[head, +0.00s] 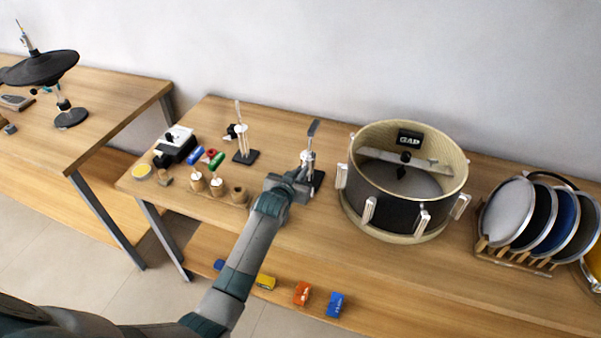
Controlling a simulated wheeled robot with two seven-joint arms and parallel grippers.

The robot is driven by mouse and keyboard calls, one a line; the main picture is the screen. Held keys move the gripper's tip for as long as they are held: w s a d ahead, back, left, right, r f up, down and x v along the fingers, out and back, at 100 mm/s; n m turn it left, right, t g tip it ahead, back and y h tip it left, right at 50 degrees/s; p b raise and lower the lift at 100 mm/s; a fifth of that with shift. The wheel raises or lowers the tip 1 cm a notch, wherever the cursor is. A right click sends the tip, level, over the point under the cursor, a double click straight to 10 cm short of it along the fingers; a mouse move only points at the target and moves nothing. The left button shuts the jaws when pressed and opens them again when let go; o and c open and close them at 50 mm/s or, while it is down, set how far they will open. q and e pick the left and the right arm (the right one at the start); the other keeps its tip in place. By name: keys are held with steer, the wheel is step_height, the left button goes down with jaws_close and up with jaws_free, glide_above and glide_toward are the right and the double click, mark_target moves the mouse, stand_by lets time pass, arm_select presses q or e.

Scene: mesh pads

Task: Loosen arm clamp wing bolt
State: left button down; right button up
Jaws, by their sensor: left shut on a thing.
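My left gripper (303,180) reaches in from the bottom and is shut at the lower middle of a small upright stand (309,155). The stand has a pale post, a grey paddle-like top (313,128) and a dark base partly behind the gripper. The arm clamp wing bolt is hidden between the fingers or too small to make out. A similar stand (242,135) is upright to the left, apart from the gripper. My right gripper is not in view.
A large drum shell (380,202) stands close on the right. A rack of round pads (510,215) is at far right. Small wooden cups (239,195), colored rolls (196,155) and a black-and-white box (176,145) lie left. The wall is behind.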

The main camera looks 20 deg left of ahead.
arm_select(q)
steer(key=c, duration=1.9)
jaws_free()
steer(key=shift+s, duration=0.1)
steer(key=shift+s, duration=0.2)
steer(key=b+v, duration=0.3)
steer(key=v, duration=1.3)
steer(key=shift+s+r+b, duration=0.3)
steer(key=shift+s+b, duration=0.05)
steer(key=shift+b, duration=0.05)
